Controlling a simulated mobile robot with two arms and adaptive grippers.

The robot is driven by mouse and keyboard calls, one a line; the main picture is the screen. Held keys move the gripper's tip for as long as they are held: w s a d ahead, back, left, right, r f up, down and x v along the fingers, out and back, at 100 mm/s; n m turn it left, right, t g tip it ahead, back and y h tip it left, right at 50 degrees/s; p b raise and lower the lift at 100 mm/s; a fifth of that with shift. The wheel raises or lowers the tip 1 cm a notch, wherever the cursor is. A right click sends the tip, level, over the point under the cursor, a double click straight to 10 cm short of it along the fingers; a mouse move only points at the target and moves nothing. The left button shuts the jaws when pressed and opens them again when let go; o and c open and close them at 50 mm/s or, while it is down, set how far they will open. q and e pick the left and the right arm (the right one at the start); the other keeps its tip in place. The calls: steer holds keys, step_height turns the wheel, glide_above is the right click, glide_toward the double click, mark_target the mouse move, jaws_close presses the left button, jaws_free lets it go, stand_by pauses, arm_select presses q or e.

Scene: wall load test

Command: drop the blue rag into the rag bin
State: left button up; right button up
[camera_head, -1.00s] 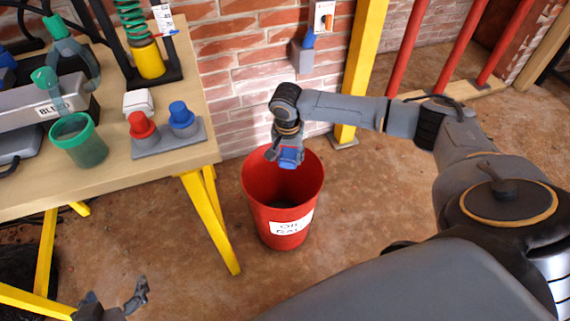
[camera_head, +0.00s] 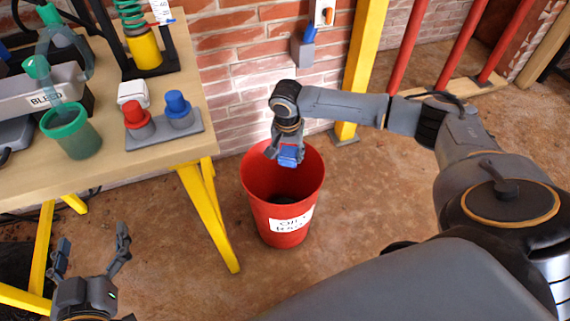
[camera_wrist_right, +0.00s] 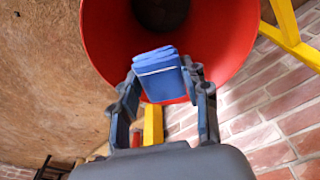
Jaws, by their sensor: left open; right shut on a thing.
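The red rag bin (camera_head: 262,208) stands on the floor right of the table, with a white label on its front. My right gripper (camera_head: 288,150) is over the bin's mouth, pointing down. It is shut on the folded blue rag (camera_head: 290,156). In the right wrist view the blue rag (camera_wrist_right: 160,76) sits between both fingers (camera_wrist_right: 165,90), with the red bin (camera_wrist_right: 225,40) and its dark inside beyond it. My left gripper (camera_head: 92,255) is open and empty at the lower left, below the table's front edge.
The wooden table (camera_head: 150,160) with yellow legs holds a green cup (camera_head: 72,135) and a grey base with red and blue knobs (camera_head: 165,135). A brick wall and a yellow post (camera_head: 360,70) stand behind the bin. The floor right of the bin is clear.

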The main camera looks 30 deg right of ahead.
steer(key=o, duration=1.2)
steer(key=r, duration=0.8)
steer(key=s+a+r, duration=0.1)
steer(key=r, duration=0.3)
